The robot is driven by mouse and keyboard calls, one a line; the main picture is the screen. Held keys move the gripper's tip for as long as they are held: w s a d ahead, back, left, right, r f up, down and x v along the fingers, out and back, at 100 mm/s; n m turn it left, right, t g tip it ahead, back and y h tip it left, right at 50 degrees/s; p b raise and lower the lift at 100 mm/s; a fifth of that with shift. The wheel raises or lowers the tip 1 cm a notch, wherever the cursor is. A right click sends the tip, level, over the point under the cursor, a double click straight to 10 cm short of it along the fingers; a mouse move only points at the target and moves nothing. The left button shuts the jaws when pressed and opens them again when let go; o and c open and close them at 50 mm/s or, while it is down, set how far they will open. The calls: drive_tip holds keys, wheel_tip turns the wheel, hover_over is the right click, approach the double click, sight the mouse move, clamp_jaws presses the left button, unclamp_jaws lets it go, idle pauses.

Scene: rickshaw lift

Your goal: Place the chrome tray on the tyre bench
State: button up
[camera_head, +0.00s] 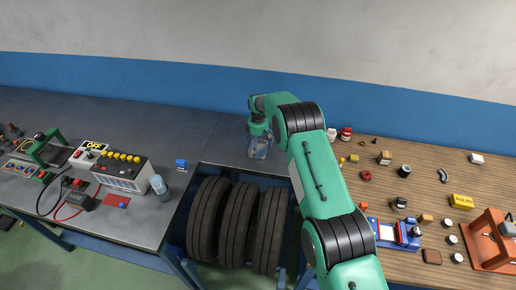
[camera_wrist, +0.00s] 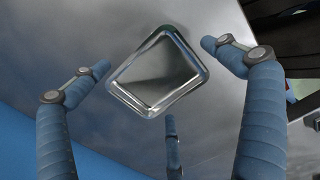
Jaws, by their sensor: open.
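The chrome tray (camera_wrist: 157,72) shows in the wrist view as a shiny, rounded, roughly square dish. It is over a smooth grey surface; whether it rests on it or is a little above I cannot tell. My gripper (camera_head: 258,150) is open, with three blue fingers spread around the tray and visible gaps between fingertips and rim. In the head view the gripper points down over the dark grey top of the tyre bench (camera_head: 229,148), behind the tyres. The tray is mostly hidden there by my gripper.
Several black tyres (camera_head: 238,220) stand in a blue frame in front of the bench top. A grey bench with a meter box (camera_head: 122,170) and a clear bottle (camera_head: 159,187) is at left. A wooden table (camera_head: 408,262) with many small parts is at right. A blue-and-white wall stands behind.

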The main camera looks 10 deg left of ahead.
sight(258, 151)
wheel_tip(258, 151, up, 12)
drive_tip(key=shift+f+b, duration=0.25)
drive_tip(key=shift+b, duration=0.05)
idle(1.0)
